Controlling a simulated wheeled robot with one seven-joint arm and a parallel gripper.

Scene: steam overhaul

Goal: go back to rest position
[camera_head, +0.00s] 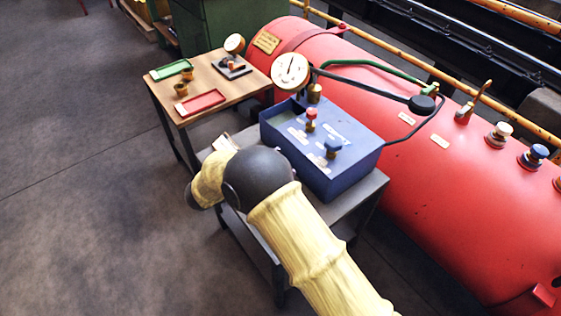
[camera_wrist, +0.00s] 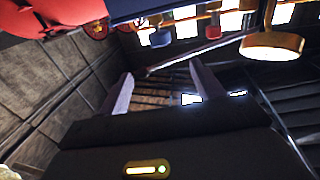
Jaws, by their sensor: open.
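My gripper (camera_wrist: 163,88) shows in the wrist view with its two pale fingers apart and nothing between them. In the head view the dark joint and yellow-covered links of my arm are in front of the grey bench, and the fingers are hidden. My arm reaches over the bench's near left side, beside the blue box (camera_head: 345,150). The box carries a red-topped valve (camera_head: 311,117) and a blue-topped valve (camera_head: 333,147).
A large red boiler (camera_head: 430,190) lies behind the bench, with a round gauge (camera_head: 290,71) in front of it. A wooden table (camera_head: 208,77) at the left holds a green tray (camera_head: 168,68) and a red tray (camera_head: 202,102). Floor at the left is clear.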

